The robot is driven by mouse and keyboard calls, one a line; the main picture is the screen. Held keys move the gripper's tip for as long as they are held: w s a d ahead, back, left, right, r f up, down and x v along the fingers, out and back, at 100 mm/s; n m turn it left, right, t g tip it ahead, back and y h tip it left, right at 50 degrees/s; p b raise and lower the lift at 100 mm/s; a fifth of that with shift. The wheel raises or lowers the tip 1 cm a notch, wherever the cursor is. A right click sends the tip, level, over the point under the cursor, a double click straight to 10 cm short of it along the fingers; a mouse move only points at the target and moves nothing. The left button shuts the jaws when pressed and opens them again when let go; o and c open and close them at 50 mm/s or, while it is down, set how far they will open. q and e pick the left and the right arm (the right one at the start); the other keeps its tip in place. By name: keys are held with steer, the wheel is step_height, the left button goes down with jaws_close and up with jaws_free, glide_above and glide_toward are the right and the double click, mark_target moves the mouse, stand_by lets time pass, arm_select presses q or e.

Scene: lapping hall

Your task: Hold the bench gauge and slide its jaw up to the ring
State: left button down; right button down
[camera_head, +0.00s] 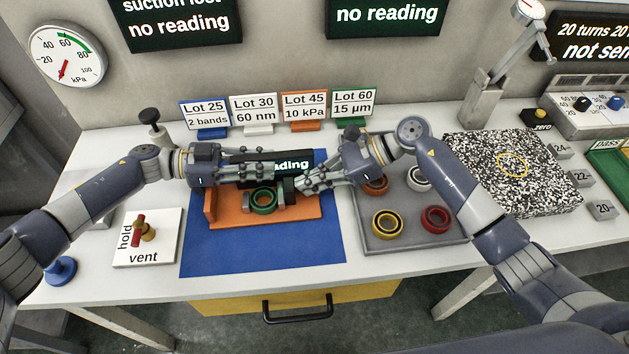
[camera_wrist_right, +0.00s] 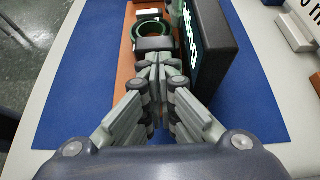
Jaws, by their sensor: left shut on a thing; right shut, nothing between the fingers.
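The bench gauge has an orange base (camera_head: 290,214) on a blue mat and a dark display (camera_head: 293,163) partly covered by my gripper; only "ading" shows. A green ring (camera_head: 264,200) lies on the base; it also shows in the right wrist view (camera_wrist_right: 151,28). The dark sliding jaw (camera_wrist_right: 155,44) is just right of the ring in the head view. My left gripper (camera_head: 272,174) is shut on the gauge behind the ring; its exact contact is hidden. My right gripper (camera_head: 300,185) is shut and empty, its tips (camera_wrist_right: 158,62) close behind the jaw; I cannot tell whether they touch.
A grey tray (camera_head: 400,243) with several coloured rings stands right of the blue mat (camera_head: 262,260). A speckled plate (camera_head: 510,170) lies farther right. A vent valve plate (camera_head: 160,252) is at left. Lot cards (camera_head: 254,110) stand behind. The front of the mat is clear.

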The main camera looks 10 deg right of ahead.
arm_select(q)
steer(key=shift+d, duration=0.15)
arm_select(e)
steer(key=shift+a, duration=0.25)
steer(key=d, duration=0.4)
steer(key=shift+d, duration=0.3)
steer(key=v, duration=1)
steer(key=shift+w+a, duration=0.1)
arm_select(q)
steer(key=c, duration=1.4)
jaws_free()
